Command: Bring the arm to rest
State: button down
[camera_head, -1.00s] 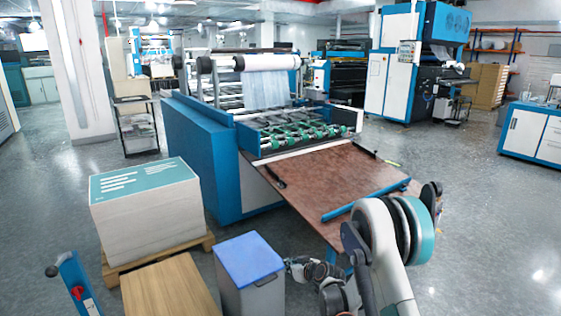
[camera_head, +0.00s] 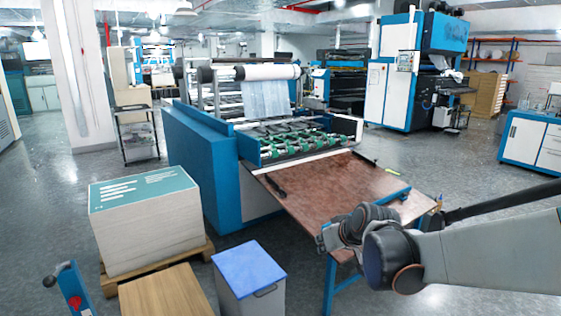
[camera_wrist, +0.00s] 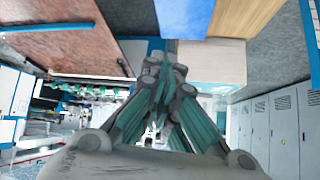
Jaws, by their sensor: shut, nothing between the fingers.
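My gripper (camera_head: 328,239) shows in the head view in front of the laminating machine's brown feed table (camera_head: 345,180), near its front edge. My arm reaches in from the right side of the picture. In the wrist view my gripper (camera_wrist: 165,72) has its fingers drawn together with nothing between them. The fingertips are small and partly hidden by the wrist in the head view.
A grey bin with a blue lid (camera_head: 248,262) stands left of my gripper. A wooden top (camera_head: 168,295) and a pallet stack of paper (camera_head: 147,222) are further left. The laminating machine (camera_head: 205,155) stands behind. Open floor lies at the right.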

jog(key=s+d+r+m+h, duration=0.1)
jog(key=s+d, duration=0.3)
jog(key=s, duration=1)
jog(key=s+d+r+m+g+h, duration=0.1)
jog(key=s+d, duration=0.3)
jog(key=s, duration=1.1)
jog(key=shift+d+r+m+h, duration=0.15)
jog(key=shift+m+h, duration=0.45)
